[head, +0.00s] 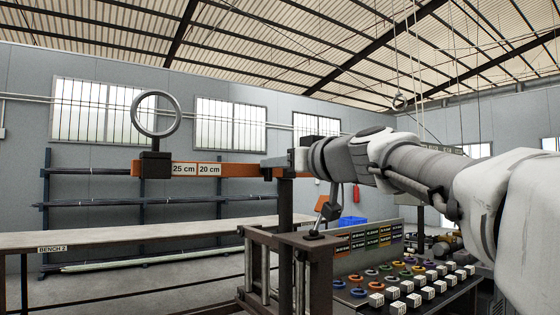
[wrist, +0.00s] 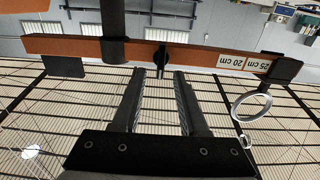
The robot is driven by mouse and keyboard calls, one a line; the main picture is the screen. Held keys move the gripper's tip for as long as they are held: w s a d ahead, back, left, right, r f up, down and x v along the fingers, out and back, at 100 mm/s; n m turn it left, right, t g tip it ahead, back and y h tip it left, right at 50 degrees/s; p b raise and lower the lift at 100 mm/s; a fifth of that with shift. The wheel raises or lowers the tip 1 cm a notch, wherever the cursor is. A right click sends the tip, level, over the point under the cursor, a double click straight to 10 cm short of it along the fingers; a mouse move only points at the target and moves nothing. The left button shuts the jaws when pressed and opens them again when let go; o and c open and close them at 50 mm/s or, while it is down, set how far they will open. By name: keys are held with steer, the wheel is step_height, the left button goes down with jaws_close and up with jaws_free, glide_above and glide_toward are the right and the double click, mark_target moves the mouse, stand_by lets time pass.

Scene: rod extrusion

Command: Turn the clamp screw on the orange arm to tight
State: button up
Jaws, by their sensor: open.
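The orange arm (head: 235,170) is a level bar with "25 cm" and "20 cm" labels, joined to a dark upright post (head: 285,205). It also crosses the wrist view (wrist: 200,57), which is upside down. A small dark clamp screw (wrist: 161,60) stands out from the bar beside the post. My gripper (wrist: 159,76) is open and empty, its two fingers pointing at the bar with the screw between their tips; contact cannot be told. In the head view my gripper (head: 291,158) is at the bar near the post, and the screw cannot be made out there.
A metal ring (head: 156,113) stands on a dark block (head: 155,165) at the bar's left end. Below are a dark frame (head: 290,238) and a panel with coloured rings (head: 385,272) and white labelled cubes (head: 410,290). A bench (head: 130,236) is at left.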

mark_target(267, 170)
steer(key=shift+x, duration=1.25)
jaws_close()
